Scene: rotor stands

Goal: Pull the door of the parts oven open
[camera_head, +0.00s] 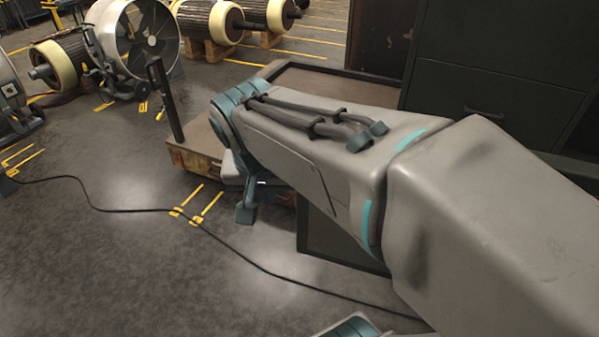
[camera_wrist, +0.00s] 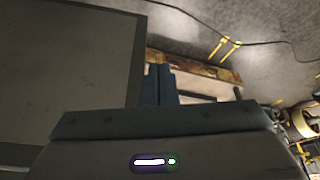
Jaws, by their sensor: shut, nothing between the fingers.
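A dark framed panel (camera_wrist: 65,70) fills the upper left of the wrist view. It looks like the parts oven's door; in the head view its lower part (camera_head: 335,243) shows below my arm. My arm hides most of it, so I cannot tell how far it stands open. No handle on it can be made out. My gripper (camera_head: 245,212) points down left of the panel in the head view. In the wrist view my gripper's fingers (camera_wrist: 158,85) are together and empty, just beside the panel's edge; whether they touch it is unclear.
A low wooden cart (camera_head: 195,158) with an upright dark post (camera_head: 165,98) stands behind my gripper. A dark cabinet (camera_head: 490,75) stands at the right. A black cable (camera_head: 240,255) crosses the floor. A fan (camera_head: 140,40) and rotors (camera_head: 207,20) stand at the back left. The left floor is mostly clear.

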